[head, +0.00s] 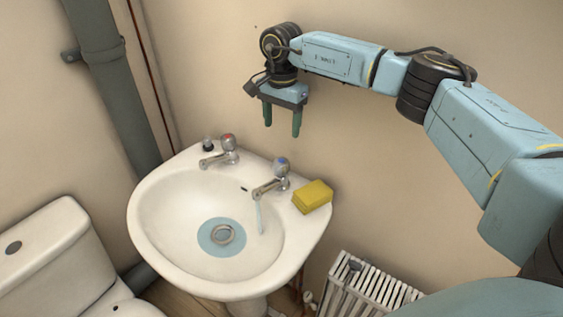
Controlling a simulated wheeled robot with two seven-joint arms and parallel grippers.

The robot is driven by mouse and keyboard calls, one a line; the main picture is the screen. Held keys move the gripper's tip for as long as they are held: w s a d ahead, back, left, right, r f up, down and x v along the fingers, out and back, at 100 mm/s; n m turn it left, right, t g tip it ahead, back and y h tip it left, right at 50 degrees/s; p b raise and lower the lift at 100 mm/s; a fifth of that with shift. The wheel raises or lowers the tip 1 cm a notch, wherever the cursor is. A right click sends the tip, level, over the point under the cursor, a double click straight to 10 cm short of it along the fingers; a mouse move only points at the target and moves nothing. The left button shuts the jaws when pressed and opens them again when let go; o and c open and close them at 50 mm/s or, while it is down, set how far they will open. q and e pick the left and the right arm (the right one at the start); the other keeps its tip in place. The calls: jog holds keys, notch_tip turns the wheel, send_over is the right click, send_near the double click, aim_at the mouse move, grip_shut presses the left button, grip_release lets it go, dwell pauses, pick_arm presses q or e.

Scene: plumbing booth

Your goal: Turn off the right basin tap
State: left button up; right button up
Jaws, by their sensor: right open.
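The right basin tap (273,178) is chrome with a blue-marked top and stands on the back right of the white basin (150,220). A thin stream of water (260,217) runs from its spout into the bowl. The left basin tap (223,150) has a red-marked top, and no water shows under it. My right gripper (282,131) is open and empty, fingers pointing down, above the right tap and apart from it. My left gripper is not in view.
A yellow sponge (312,197) lies on the basin rim just right of the right tap. A small dark plug-like item (208,144) sits by the left tap. A white radiator (366,288) is at lower right, a toilet (50,255) at left, and a grey pipe (115,85) behind.

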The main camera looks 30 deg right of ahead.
aim_at(281, 160)
notch_tip(281, 160, down, 13)
jog(key=shift+f, duration=0.1)
dwell(0.3)
jog(key=shift+c, duration=0.2)
jog(key=c, duration=1)
